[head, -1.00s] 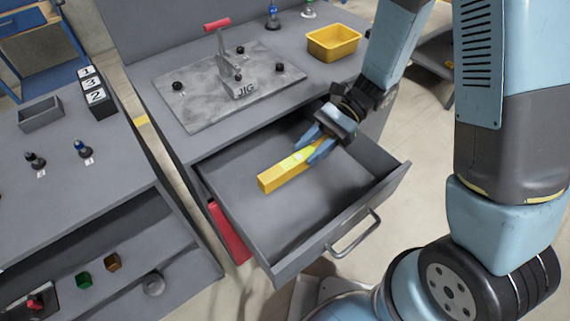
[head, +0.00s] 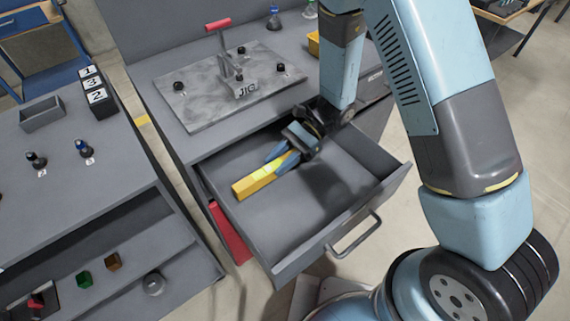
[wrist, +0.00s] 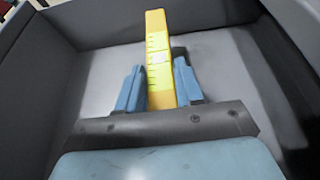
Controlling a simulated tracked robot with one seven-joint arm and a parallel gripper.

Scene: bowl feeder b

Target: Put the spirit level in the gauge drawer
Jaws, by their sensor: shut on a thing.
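The yellow spirit level (head: 254,184) is between the blue fingers of my gripper (head: 281,158), at the left part of the open gauge drawer (head: 290,265). In the wrist view the level (wrist: 156,45) points away from me, with a finger on each side, and my gripper (wrist: 158,88) is shut on it. The drawer's grey walls (wrist: 112,20) surround it there. The level is inside the drawer's outline; I cannot tell whether it touches the floor. Its near end is hidden by my gripper.
A jig plate (head: 205,100) with a red-handled clamp lies on the bench top behind the drawer. A yellow bin (head: 314,45) is partly hidden by my arm. The right and front of the drawer floor are clear. Another bench with numbered blocks (head: 97,95) stands left.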

